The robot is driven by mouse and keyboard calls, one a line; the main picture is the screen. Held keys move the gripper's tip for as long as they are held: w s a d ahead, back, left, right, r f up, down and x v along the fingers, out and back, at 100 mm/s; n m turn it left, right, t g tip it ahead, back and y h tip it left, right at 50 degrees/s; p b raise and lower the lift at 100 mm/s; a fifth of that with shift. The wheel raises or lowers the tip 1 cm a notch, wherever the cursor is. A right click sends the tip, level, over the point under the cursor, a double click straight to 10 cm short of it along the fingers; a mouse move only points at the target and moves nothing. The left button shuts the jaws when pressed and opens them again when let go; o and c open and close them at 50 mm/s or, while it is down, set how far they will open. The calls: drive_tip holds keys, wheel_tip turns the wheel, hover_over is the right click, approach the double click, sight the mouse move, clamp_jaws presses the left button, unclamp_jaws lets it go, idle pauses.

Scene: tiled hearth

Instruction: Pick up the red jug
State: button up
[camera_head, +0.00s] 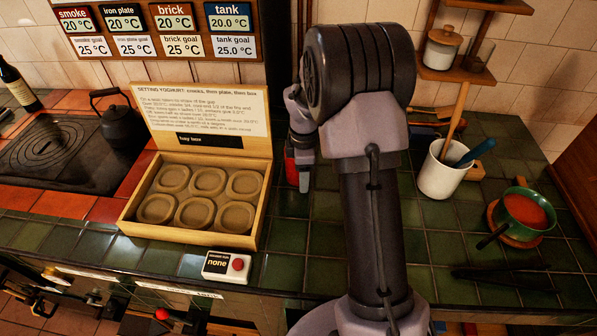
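I see no whole red jug in the head view. A small red patch (290,165) shows at the left edge of my arm, just right of the wooden box. I cannot tell whether it is part of the jug or of my gripper. My gripper (303,178) points down over the green tiles behind my arm and is mostly hidden by it. Its fingers are not clear enough to tell open from shut, or whether anything is between them.
An open wooden box (205,200) with several round moulds stands left of my arm. A black kettle (118,122) sits by the stove plate (60,150). A white utensil crock (442,172) and a green pan (523,215) stand right. A white button box (228,266) lies in front.

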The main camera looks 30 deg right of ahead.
wheel_tip(320, 180, down, 3)
drive_tip(key=shift+d+f+b, duration=0.15)
drive_tip(key=shift+f+b, duration=0.05)
drive_tip(key=shift+b, duration=0.35)
drive_tip(key=shift+r, duration=0.15)
drive_tip(key=shift+c, duration=0.2)
clamp_jaws()
drive_tip(key=shift+r, duration=0.1)
wheel_tip(320, 180, up, 10)
drive_tip(key=p, duration=0.5)
